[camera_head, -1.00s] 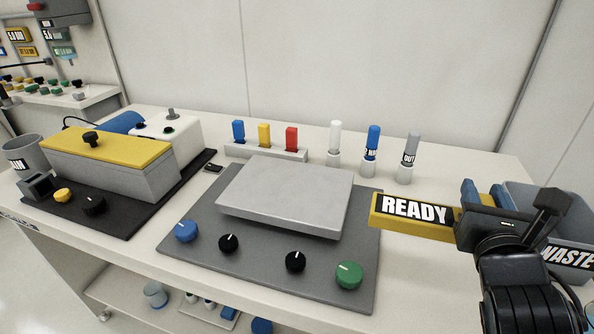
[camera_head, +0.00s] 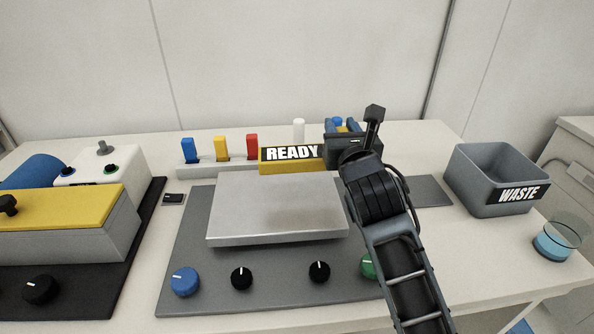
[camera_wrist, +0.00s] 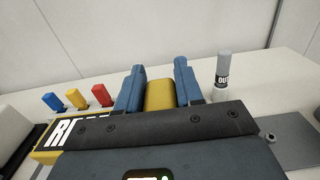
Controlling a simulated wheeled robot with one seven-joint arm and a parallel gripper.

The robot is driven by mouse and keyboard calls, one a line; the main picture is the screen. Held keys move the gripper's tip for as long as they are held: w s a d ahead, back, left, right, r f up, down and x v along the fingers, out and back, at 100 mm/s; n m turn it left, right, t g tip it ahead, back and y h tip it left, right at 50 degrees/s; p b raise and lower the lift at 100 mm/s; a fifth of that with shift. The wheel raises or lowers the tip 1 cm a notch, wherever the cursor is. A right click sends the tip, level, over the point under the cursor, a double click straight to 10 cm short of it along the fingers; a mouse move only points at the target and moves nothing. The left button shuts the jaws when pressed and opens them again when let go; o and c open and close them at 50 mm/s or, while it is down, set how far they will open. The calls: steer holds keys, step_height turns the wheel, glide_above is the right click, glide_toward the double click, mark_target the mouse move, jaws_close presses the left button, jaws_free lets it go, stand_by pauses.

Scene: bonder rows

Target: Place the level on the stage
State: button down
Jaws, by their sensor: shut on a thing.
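The yellow level (camera_head: 292,160), a bar with a black READY label, is held level in my gripper (camera_head: 343,126). My gripper is shut on it, with blue fingers on either side of its yellow body, as the wrist view (camera_wrist: 159,94) shows. The stage, a pale grey raised plate (camera_head: 277,212), sits on a dark grey base. The level appears above and behind the stage's far right part in the head view; its exact height over the stage cannot be told. My arm hides part of the base's right side.
Blue, yellow and red pieces stand in a rack (camera_head: 215,169) behind the stage. A white-topped cylinder (camera_head: 299,131) and an OUT cylinder (camera_wrist: 222,77) stand near my gripper. A WASTE bin (camera_head: 492,180) is at right, a yellow-lidded box (camera_head: 75,235) at left. Knobs (camera_head: 185,281) line the base's front.

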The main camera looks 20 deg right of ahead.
mark_target(309, 147)
steer(key=a+f, duration=0.1)
steer(key=a, duration=0.1)
steer(key=w+a+f+b, duration=0.1)
steer(key=a, duration=0.1)
steer(key=a+f, duration=0.2)
steer(key=shift+w, duration=0.35)
steer(key=shift+a+f+b, duration=0.1)
steer(key=shift+f+b, duration=0.65)
steer(key=shift+f, duration=1.2)
steer(key=shift+f, duration=0.15)
steer(key=c, duration=0.7)
jaws_free()
steer(key=v, duration=1.2)
steer(key=shift+b, duration=0.3)
